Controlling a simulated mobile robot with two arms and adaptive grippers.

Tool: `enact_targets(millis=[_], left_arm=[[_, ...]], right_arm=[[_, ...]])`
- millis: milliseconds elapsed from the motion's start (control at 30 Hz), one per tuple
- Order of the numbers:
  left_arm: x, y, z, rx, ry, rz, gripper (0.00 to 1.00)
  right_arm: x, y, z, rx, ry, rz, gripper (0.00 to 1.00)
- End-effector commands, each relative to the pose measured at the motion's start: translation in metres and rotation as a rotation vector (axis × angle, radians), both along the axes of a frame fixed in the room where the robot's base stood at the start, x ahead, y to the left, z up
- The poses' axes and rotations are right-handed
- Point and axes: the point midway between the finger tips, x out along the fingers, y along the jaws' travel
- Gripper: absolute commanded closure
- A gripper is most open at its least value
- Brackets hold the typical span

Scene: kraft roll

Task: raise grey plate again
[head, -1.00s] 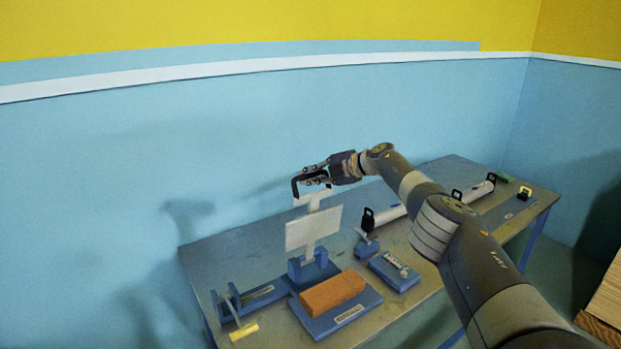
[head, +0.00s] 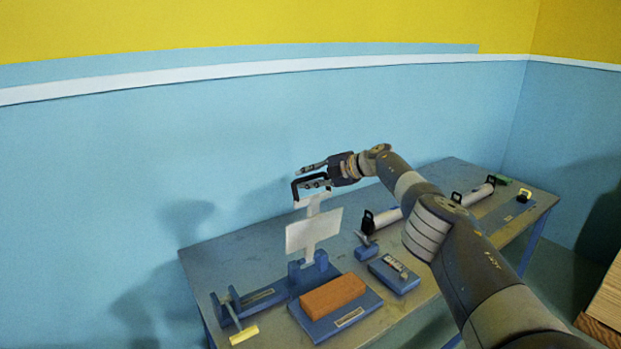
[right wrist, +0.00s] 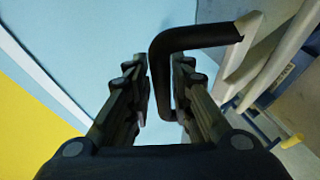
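The pale grey plate (head: 313,232) stands upright, its stem running down into a blue holder (head: 309,272) on the bench. A black bracket-shaped handle (head: 294,188) sits at its top; the handle also shows in the right wrist view (right wrist: 195,37). My right gripper (head: 302,177) is at that handle, its fingers spread. In the right wrist view my right gripper (right wrist: 160,80) has the handle's bar between its open fingers, closer to the right finger, with a gap on the left. I cannot tell whether the right finger touches it. My left gripper is out of view.
An orange brick (head: 332,293) lies on a blue base in front of the plate. A blue clamp with a yellow handle (head: 244,334) is at the left. A small blue block (head: 394,273) and white cylinders (head: 476,195) are to the right. The blue wall is behind.

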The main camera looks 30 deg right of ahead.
Motion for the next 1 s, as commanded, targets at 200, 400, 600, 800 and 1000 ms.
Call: enact_targets(millis=[200, 400, 600, 800, 1000], left_arm=[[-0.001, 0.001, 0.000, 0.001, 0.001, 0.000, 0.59], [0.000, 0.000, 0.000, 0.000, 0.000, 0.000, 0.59], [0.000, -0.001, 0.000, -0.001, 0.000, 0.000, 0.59], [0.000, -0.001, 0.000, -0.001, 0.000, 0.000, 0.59], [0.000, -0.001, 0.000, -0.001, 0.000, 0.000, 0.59]], right_arm=[[-0.003, -0.004, 0.000, -0.002, 0.002, -0.001, 0.79], [-0.011, -0.009, 0.005, -0.001, 0.002, -0.001, 0.79], [-0.021, -0.013, 0.009, -0.002, 0.002, 0.000, 0.79], [-0.037, -0.021, 0.019, -0.003, 0.000, -0.002, 0.79], [-0.060, -0.032, 0.031, -0.002, 0.000, -0.001, 0.79]])
